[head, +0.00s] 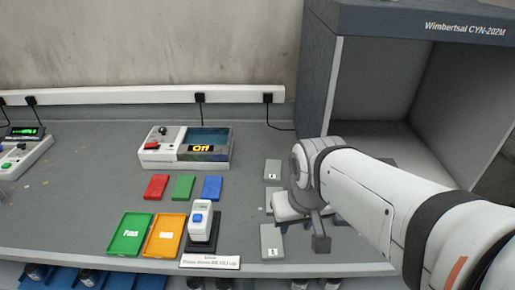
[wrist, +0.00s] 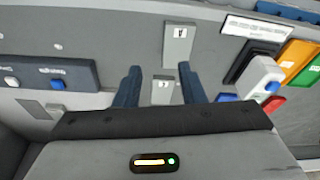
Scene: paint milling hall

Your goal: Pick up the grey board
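Several small light-grey boards with dark marks lie in a column on the grey bench. In the head view one is at the back (head: 272,170), one is in the middle (head: 269,199), partly hidden by my gripper, and one is at the front (head: 271,241). In the wrist view the front board (wrist: 177,45) lies beyond my fingertips, and another board (wrist: 163,92) shows between my fingers, partly hidden by my gripper's body. My gripper (wrist: 162,76) is open with nothing held, above the boards. It also shows in the head view (head: 302,226). I cannot tell its height exactly.
A white handheld device (head: 202,220) stands on a dark base beside orange (head: 164,236) and green (head: 129,235) trays. A large grey booth (head: 318,80) stands right. A dark button panel (wrist: 50,72) is near my gripper.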

